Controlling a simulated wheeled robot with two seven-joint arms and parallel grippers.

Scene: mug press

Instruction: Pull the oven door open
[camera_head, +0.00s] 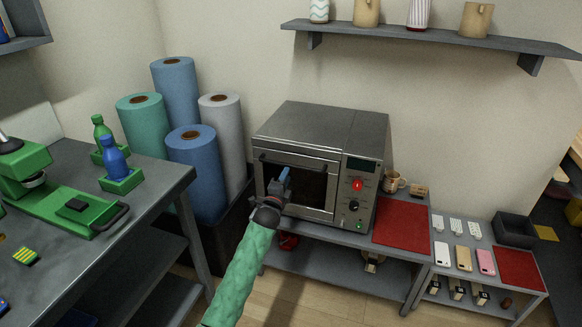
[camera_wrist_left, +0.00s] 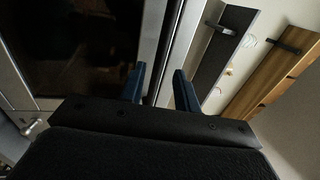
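The grey oven (camera_head: 300,135) stands on a low table in the head view. Its door (camera_head: 312,188) looks closed and has a dark window. A dark handle bar (camera_head: 308,165) runs along the door's top. My left gripper (camera_head: 285,176) is in front of the door, just below the handle. In the left wrist view its two blue fingers (camera_wrist_left: 158,82) are apart, with the dark door glass (camera_wrist_left: 75,45) and a pale metal frame strip beyond them. I see no object held, and cannot tell whether the fingers touch the handle. My right gripper is out of view.
Knobs and a red button (camera_head: 358,185) sit on the oven's right panel. A mug (camera_head: 393,181) and a red mat (camera_head: 402,222) are to its right. Tall rolls (camera_head: 195,165) stand left of the oven. A workbench (camera_head: 150,210) with green items is at left.

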